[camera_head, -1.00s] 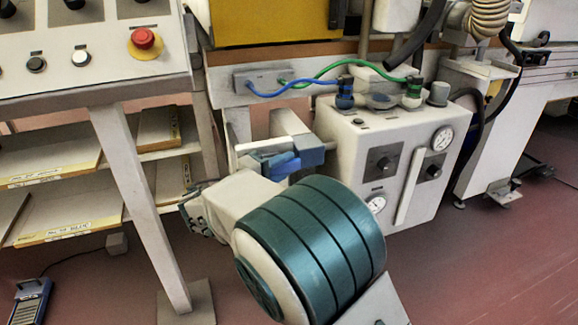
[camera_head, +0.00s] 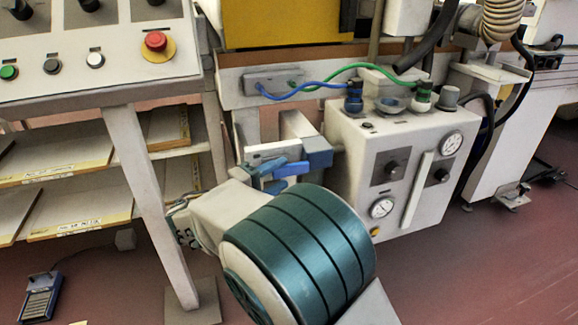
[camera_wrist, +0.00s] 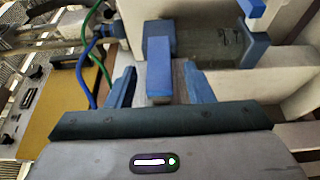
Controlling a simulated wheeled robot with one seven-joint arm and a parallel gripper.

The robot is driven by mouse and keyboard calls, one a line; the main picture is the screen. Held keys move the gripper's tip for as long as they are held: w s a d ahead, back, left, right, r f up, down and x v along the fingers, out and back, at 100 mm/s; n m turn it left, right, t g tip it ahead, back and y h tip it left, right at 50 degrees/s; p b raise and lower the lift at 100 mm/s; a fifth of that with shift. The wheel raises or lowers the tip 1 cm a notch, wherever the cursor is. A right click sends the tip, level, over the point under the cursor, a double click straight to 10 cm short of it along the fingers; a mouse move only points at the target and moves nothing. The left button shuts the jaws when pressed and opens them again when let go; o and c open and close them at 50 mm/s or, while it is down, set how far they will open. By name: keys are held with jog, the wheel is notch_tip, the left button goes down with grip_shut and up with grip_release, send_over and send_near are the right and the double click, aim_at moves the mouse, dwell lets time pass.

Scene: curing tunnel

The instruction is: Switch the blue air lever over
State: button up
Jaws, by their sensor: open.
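The blue air lever (camera_head: 292,168) is a short bright-blue bar on a grey-blue block, left of the cream air unit. My gripper (camera_head: 281,175) is at the lever, with its blue fingers apart. In the wrist view the lever (camera_wrist: 160,72) points toward my palm between the two fingers of my gripper (camera_wrist: 159,84). Gaps show on both sides of it there, and I see no clear contact. The lever's far end meets the grey-blue block (camera_wrist: 160,28). My wrist hides part of the area below the lever in the head view.
The cream air unit (camera_head: 345,135) with gauges stands close on the right. Blue (camera_head: 305,90) and green (camera_head: 345,70) hoses run above the lever. A control panel (camera_head: 95,60) with a red button and its slanted leg (camera_head: 145,190) stand left. A blue pedal (camera_head: 40,298) lies on the floor.

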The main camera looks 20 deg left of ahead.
jog(key=p+v, duration=0.2)
jog(key=v, duration=0.7)
jog(key=shift+s, duration=0.15)
jog(key=shift+a, duration=0.15)
jog(key=w+d+r+m+g+p, duration=0.2)
jog(key=d+r+g+p, duration=0.25)
jog(key=d, duration=0.55)
jog(key=w+d+r+m+g+p, duration=0.1)
jog(key=w+d+r+g+p, duration=0.15)
jog(key=d+r+p, duration=0.45)
jog(key=w+d+r+m+g+p, duration=0.25)
jog(key=d+g, duration=0.25)
jog(key=d, duration=0.7)
jog(key=s+d+r+m+g+y+p, duration=0.1)
jog(key=s+d+r+m+y+p, duration=0.6)
jog(key=s+d+r+p, duration=0.7)
jog(key=d+r+y+p, duration=0.1)
jog(key=p, duration=0.3)
jog(key=shift+d+g, duration=0.3)
